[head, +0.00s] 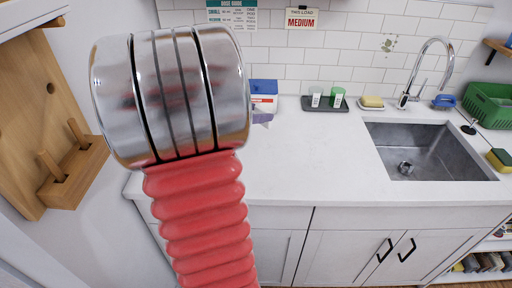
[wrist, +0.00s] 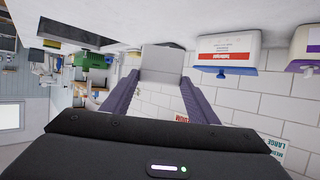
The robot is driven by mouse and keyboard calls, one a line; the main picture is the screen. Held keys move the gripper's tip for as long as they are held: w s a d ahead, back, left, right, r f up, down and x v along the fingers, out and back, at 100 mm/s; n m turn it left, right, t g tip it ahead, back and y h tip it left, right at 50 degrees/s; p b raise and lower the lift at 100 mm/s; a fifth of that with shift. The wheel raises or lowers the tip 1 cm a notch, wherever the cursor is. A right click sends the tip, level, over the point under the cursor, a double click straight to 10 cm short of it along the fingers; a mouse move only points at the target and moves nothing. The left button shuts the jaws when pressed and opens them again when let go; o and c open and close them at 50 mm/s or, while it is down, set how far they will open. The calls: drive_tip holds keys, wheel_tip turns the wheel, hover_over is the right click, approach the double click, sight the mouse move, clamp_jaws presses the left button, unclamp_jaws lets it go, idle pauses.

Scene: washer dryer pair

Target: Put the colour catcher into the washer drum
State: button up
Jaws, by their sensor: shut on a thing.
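In the wrist view my gripper (wrist: 162,82) is shut on a flat pale grey piece (wrist: 163,62), which I take to be the colour catcher. It stands out beyond the fingertips. In the head view my own red and silver arm covers the left middle and hides most of the gripper. A small purplish piece shows beside the arm in front of a detergent box; I cannot tell whether it is part of my gripper. The washer and its drum show in neither view.
The white countertop (head: 300,150) is mostly clear. A blue-and-white detergent box (head: 263,103) stands at the back, also in the wrist view (wrist: 228,48). A dark tray (head: 325,108) holds two green-and-white items. A sink (head: 410,150) and green basket (head: 488,105) are at right.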

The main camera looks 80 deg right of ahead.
drive_tip(key=shift+s, duration=0.15)
wheel_tip(320, 180, down, 6)
drive_tip(key=shift+f, duration=0.15)
idle(0.5)
drive_tip(key=shift+f, duration=1.85)
drive_tip(key=o, duration=1)
drive_tip(key=shift+f, duration=0.1)
